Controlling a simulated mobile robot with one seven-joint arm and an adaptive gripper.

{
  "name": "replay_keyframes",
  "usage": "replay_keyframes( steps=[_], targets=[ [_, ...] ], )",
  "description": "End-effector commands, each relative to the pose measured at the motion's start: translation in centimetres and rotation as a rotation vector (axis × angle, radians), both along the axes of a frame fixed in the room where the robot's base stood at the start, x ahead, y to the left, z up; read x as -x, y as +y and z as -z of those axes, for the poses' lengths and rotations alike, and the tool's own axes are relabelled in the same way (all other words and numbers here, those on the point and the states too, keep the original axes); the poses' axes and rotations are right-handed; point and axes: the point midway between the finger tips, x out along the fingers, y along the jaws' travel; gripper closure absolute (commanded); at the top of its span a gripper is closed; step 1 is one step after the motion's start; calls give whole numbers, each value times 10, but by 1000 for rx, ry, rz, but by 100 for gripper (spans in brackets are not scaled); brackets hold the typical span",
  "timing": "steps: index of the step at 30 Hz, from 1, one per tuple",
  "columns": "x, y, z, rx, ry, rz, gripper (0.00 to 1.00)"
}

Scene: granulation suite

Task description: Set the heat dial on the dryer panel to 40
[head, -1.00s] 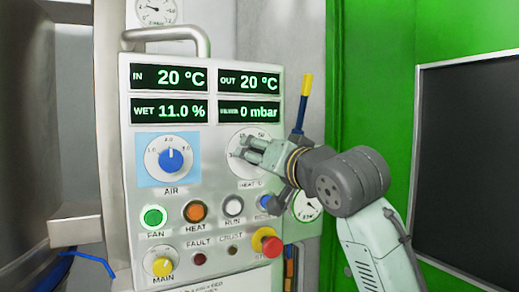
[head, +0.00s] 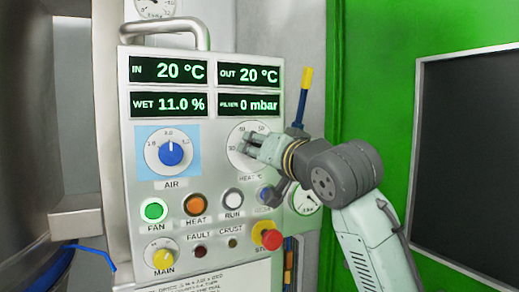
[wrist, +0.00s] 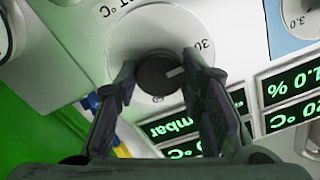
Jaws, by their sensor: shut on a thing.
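The heat dial (head: 240,150) is a round white face with printed numbers, on the right of the dryer panel (head: 225,185). Its dark knob (wrist: 157,73) shows in the wrist view, with a pale pointer line. The pointer aims right and slightly up in that view, a little below the direction of the 30 mark (wrist: 207,47). My gripper (head: 250,143) is at the dial, its fingers shut on the knob from both sides; it also shows in the wrist view (wrist: 158,75). The fingers hide part of the scale; I cannot make out the 40 mark in the wrist view.
The air dial (head: 170,152) with a blue knob is to the left. Displays (head: 250,73) are above. Lit fan (head: 153,211) and heat (head: 196,204) buttons and a red stop button (head: 266,237) are below. A yellow-and-blue handle (head: 304,92) stands close to my wrist.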

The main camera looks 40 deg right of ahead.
Motion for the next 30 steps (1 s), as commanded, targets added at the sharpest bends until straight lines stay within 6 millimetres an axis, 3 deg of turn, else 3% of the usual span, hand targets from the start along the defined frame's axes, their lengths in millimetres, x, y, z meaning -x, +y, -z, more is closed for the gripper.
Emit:
replay_keyframes(
  steps=[4,14,30],
  targets=[
    [0,0,0,0,0,0,92],
    [0,0,0,-54,-14,-2,92],
    [-1,1,0,-481,-113,-5,92]
  ],
)
